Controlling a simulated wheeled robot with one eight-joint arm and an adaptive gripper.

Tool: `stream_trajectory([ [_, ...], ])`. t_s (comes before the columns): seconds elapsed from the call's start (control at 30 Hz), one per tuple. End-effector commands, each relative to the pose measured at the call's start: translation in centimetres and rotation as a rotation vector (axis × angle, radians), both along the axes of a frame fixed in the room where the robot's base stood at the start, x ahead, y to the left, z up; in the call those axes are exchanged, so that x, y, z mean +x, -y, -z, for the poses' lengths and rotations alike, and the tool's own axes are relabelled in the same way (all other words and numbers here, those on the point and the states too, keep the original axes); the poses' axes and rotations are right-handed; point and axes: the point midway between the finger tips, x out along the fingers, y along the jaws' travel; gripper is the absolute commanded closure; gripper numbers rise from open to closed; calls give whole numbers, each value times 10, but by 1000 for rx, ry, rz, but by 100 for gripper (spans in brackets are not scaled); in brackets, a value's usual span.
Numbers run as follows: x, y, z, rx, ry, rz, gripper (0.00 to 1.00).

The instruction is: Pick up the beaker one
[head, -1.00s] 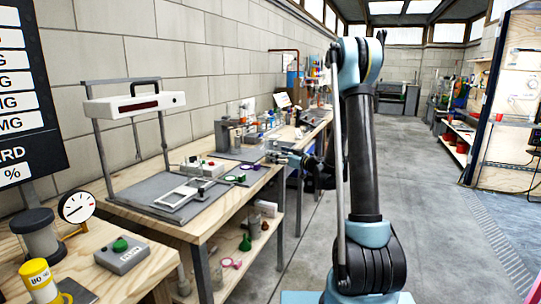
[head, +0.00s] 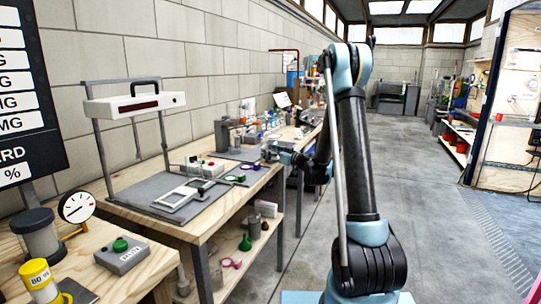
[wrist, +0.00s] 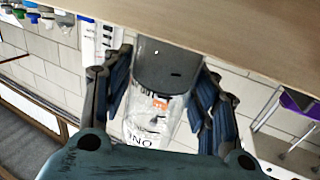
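In the wrist view, the beaker (wrist: 152,118) is a clear vessel with dark printed letters and a small orange mark. A dark grey area shows at its far end. My gripper (wrist: 168,72) is open, with one finger on each side of the beaker. I see narrow gaps beside it, and cannot tell whether either finger touches it. In the head view, my gripper (head: 270,151) is low over the far end of the near workbench. The beaker cannot be made out there.
The workbench (head: 222,222) holds a grey stand (head: 135,106) with a white bar and small coloured items near my gripper. A further bench behind carries many bottles and tools. A wooden surface (wrist: 240,35) crosses the top of the wrist view. The floor to the right is clear.

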Motion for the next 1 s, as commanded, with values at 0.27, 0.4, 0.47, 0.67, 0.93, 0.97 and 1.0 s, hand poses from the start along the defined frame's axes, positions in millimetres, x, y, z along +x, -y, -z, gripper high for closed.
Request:
stream_trajectory([
  [0.27, 0, 0, 0, 0, 0, 0, 82],
  [0.4, 0, 0, 0, 0, 0, 0, 83],
  [0.47, 0, 0, -1, 0, 0, 0, 83],
  [0.67, 0, 0, -5, 0, 0, 0, 84],
  [0.93, -1, 0, -22, 0, 0, 0, 84],
  [0.97, -1, 0, -25, 0, 0, 0, 84],
  [1.0, -1, 0, -29, 0, 0, 0, 84],
])
